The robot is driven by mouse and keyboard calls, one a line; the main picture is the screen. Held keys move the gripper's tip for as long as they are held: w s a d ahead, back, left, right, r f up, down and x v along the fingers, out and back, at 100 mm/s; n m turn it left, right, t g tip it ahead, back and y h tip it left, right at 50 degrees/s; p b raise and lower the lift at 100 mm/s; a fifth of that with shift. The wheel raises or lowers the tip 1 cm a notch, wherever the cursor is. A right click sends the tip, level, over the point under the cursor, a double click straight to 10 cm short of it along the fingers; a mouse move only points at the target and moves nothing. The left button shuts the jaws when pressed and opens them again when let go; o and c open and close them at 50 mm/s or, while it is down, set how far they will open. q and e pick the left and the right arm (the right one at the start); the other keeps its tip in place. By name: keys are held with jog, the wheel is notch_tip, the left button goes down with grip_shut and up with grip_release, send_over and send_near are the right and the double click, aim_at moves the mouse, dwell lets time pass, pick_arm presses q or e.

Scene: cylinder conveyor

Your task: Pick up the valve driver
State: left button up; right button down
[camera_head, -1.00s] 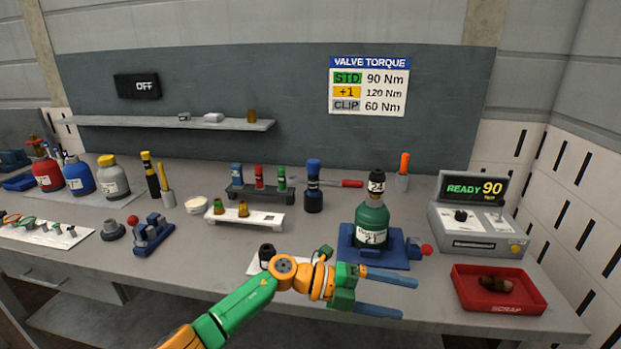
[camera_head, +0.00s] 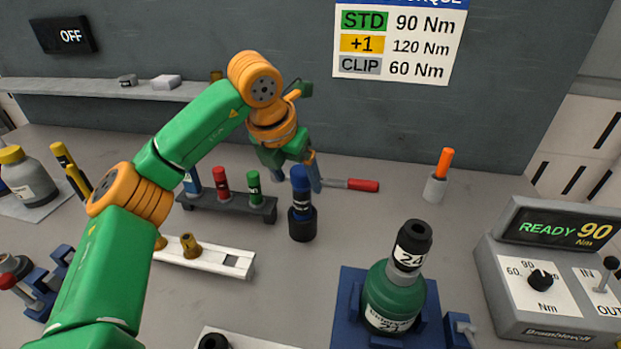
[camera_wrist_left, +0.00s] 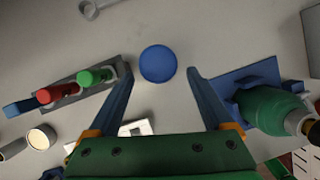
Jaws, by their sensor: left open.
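The valve driver, which I take to be the upright blue-topped tool (camera_head: 301,182), stands in a black holder (camera_head: 302,222) on the bench. In the left wrist view its round blue top (camera_wrist_left: 158,63) shows from above, between the fingertips. My left gripper (camera_head: 298,168) points down at the driver's top from above and behind it, with one blue finger just to its right. In the wrist view the left gripper (camera_wrist_left: 161,74) is open, its fingers on either side of the blue top with gaps. Contact is not visible. My right gripper is not in view.
A dark rack (camera_head: 230,202) with blue, red and green tools stands left of the driver. A red-handled tool (camera_head: 360,185) lies behind it. A green cylinder (camera_head: 392,297) in a blue fixture stands at front right. A control box (camera_head: 550,285) is farther right.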

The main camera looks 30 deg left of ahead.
aim_at(302, 193)
pick_arm(q)
jog(key=shift+w+a, duration=0.1)
jog(key=shift+w, duration=0.25)
jog(key=shift+f, duration=0.15)
jog(key=x, duration=0.1)
jog(key=p+x, duration=0.1)
jog(key=x, duration=0.1)
jog(key=p+x, duration=0.1)
jog(key=x, duration=0.1)
jog(key=shift+s+f, duration=0.2)
jog(key=shift+s, duration=0.15)
jog(key=shift+w+f, duration=0.3)
jog(key=shift+f, duration=0.05)
jog(key=shift+s+r, duration=0.1)
jog(key=shift+s, duration=0.05)
jog(key=c, duration=0.7)
grip_shut()
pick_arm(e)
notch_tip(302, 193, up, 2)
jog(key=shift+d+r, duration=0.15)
